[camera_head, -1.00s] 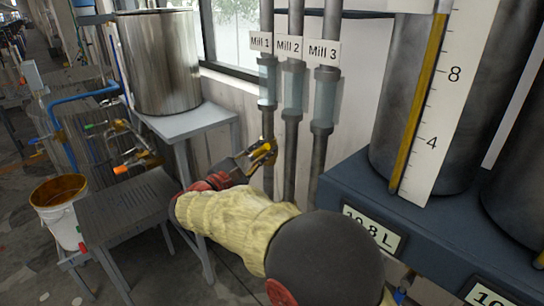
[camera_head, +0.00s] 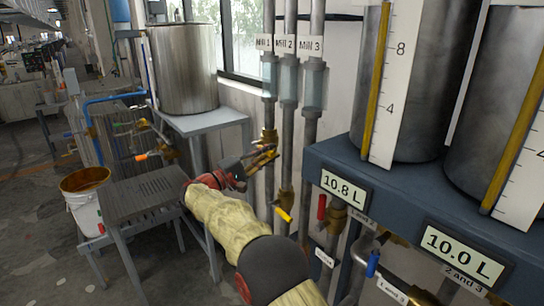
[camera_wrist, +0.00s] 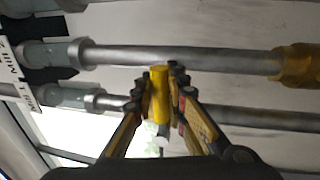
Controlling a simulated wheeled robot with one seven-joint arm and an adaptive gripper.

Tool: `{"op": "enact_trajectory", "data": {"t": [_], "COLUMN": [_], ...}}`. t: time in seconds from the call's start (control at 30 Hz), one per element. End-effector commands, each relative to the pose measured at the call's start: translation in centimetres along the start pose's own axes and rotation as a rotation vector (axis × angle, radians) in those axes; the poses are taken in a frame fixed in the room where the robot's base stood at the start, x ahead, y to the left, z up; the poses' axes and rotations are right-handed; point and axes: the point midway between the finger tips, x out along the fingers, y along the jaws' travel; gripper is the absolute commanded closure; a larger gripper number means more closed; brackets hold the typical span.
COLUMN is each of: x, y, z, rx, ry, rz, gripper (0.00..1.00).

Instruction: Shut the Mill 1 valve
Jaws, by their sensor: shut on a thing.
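The Mill 1 pipe (camera_head: 269,104) runs down the wall at the left of three pipes, under its "Mill 1" label (camera_head: 264,42). Its brass valve (camera_head: 268,136) sits below the sight glass. My gripper (camera_head: 270,156) is at this valve, with its jaws shut on the yellow valve handle. In the wrist view the yellow handle (camera_wrist: 160,92) stands between my two fingertips (camera_wrist: 160,80), and looks crosswise to the pipes behind it. The head view hides most of the handle behind my fingers.
The Mill 2 valve (camera_head: 285,196) has a yellow handle (camera_head: 284,214) tilted down. A red handle (camera_head: 321,206) and a blue handle (camera_head: 372,264) are at right, below the tank shelf (camera_head: 400,190). A steel drum (camera_head: 183,70) on a stand and a bucket (camera_head: 86,205) are left.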

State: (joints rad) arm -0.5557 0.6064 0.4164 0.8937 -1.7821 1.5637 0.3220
Motion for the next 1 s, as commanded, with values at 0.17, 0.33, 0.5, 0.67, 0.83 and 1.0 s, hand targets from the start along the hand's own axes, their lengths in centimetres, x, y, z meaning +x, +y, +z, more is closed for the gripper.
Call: {"op": "enact_trajectory", "data": {"t": [0.17, 0.33, 0.5, 0.67, 0.83, 1.0], "x": [0.04, 0.08, 0.08, 0.07, 0.08, 0.1], "y": [-0.66, -0.67, -0.7, -0.75, -0.68, -0.55], "z": [-0.57, -0.7, -0.7, -0.7, -0.7, -0.7], "rx": [0.032, 0.045, 0.045, 0.044, 0.044, 0.045], "ry": [-0.008, -0.01, -0.01, -0.01, -0.01, -0.01], "rz": [-0.002, -0.002, -0.002, -0.002, -0.002, -0.001], "gripper": [1.0, 1.0, 1.0, 0.84, 0.75, 0.67]}}
